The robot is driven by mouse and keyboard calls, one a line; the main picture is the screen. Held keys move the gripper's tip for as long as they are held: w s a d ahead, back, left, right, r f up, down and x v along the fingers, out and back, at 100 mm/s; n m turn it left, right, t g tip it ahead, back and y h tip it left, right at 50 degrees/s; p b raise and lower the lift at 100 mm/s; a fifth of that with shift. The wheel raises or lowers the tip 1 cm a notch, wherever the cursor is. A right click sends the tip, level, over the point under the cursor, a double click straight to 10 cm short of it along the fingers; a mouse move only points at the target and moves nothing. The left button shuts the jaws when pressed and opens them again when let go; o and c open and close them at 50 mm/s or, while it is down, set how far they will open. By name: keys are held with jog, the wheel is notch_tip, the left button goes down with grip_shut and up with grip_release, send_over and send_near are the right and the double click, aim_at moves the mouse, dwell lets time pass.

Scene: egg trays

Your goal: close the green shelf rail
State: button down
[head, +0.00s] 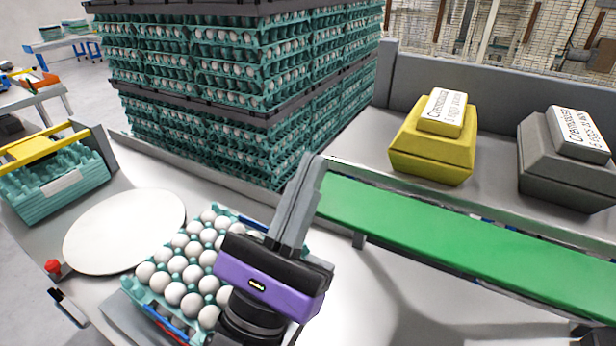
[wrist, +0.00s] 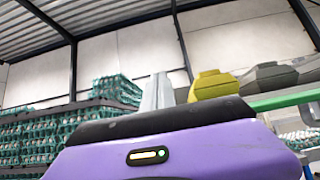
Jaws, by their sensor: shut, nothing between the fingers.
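The green shelf rail (head: 455,232) is a long flat green bar running from the middle of the head view down to the right edge. In the wrist view its green edge (wrist: 285,99) shows at the right. My gripper (head: 312,168) has a purple and black body and grey fingers, which are shut and empty. The fingertips point up and away, beside the left end of the rail. I cannot tell whether they touch it. In the wrist view the fingers (wrist: 157,92) stand upright in the middle. My gripper hides part of the egg tray below it.
A teal tray of white eggs (head: 180,268) lies left of my gripper, near a white round plate (head: 125,232). Stacked egg trays (head: 240,70) rise behind. A yellow carton (head: 432,145) and a grey carton (head: 568,165) stand beyond the rail. A red button (head: 53,267) is at the left.

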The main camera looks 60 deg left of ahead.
jog(key=shift+f, duration=0.1)
jog(key=b+v, duration=0.3)
jog(key=v, duration=0.4)
jog(key=shift+s+d+f, duration=0.15)
jog(key=shift+s+f, duration=0.05)
jog(key=shift+s, duration=0.05)
